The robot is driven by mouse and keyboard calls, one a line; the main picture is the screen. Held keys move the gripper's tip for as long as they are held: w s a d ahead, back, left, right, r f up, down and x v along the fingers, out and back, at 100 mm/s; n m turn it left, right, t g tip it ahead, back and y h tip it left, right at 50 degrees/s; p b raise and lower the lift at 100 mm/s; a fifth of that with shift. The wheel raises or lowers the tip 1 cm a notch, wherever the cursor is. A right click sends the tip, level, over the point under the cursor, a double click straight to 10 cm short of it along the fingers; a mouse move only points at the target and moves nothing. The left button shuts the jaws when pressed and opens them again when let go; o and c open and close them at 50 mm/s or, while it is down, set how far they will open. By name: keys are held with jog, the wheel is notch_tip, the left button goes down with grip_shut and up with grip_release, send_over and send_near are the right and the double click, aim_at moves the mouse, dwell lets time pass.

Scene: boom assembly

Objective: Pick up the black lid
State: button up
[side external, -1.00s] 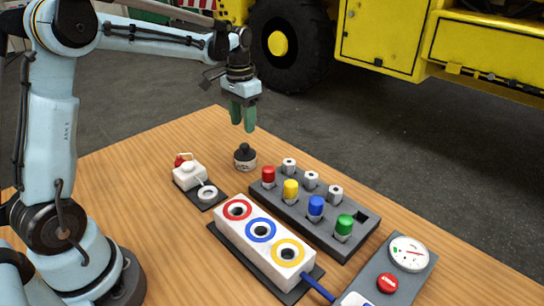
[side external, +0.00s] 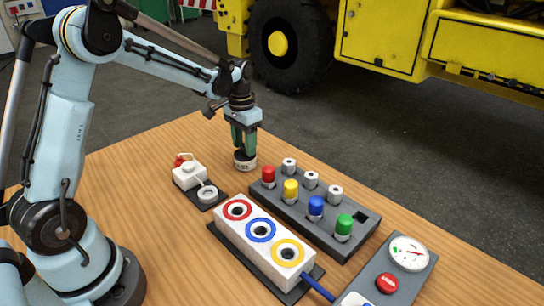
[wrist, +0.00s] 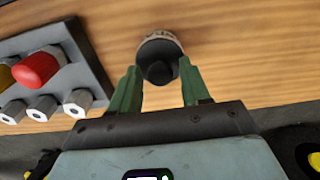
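A grey rack (side external: 325,217) with coloured and white plugs stands just right of the jar. A white block with three coloured rings (side external: 262,240) lies in front. A gauge panel (side external: 400,265) is at the front right.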

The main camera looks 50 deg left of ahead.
aim_at(244, 145)
jog(key=c, duration=0.7)
jog(key=shift+r, duration=2.5)
jog(key=shift+c, duration=0.2)
